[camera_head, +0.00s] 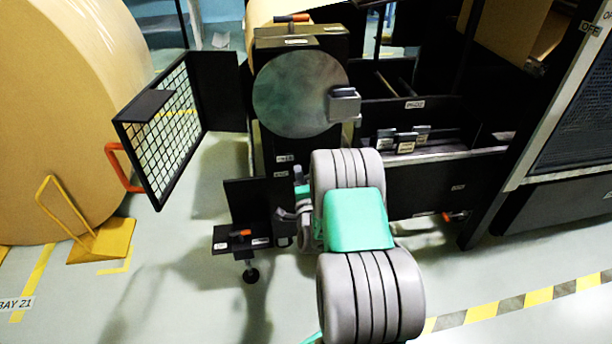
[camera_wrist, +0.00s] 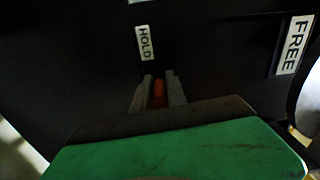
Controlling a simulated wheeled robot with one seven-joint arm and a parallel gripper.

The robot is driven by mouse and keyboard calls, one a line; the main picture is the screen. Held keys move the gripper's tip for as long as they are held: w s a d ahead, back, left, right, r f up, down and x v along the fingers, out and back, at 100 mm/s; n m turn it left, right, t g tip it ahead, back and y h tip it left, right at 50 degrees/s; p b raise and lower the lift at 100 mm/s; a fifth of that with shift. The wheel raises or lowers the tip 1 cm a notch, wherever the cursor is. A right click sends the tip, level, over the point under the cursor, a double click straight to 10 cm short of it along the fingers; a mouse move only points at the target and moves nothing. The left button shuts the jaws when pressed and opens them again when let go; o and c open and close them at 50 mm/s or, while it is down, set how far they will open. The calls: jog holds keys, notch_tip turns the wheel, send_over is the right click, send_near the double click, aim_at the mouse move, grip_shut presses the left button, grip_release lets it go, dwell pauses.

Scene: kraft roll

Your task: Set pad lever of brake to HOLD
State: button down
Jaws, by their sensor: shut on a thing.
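The pad lever (camera_wrist: 158,92) shows as an orange-red handle in the wrist view. My gripper (camera_wrist: 158,88) is shut on it, one grey finger on each side. A white HOLD label (camera_wrist: 145,43) lies just beyond the fingertips, in line with the lever. A larger FREE label (camera_wrist: 293,45) is off to the right on the dark panel. In the head view the brake is a black stand with a grey disc (camera_head: 298,95). My gripper (camera_head: 282,213) is at the stand's lower right side, partly hidden by my arm. I cannot make out the gripped lever there.
An open mesh guard (camera_head: 165,130) stands left of the brake, near a large kraft roll (camera_head: 65,110). A dark machine frame (camera_head: 430,185) fills the right side. The front-left floor is mostly clear.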

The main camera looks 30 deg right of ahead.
jog(key=shift+f, duration=0.15)
jog(key=c, duration=1.3)
grip_release()
jog(key=shift+c, duration=0.2)
jog(key=shift+s, duration=0.1)
jog(key=b+v, duration=0.2)
jog(key=v, duration=0.5)
jog(key=shift+s, duration=0.35)
jog(key=shift+a, duration=0.15)
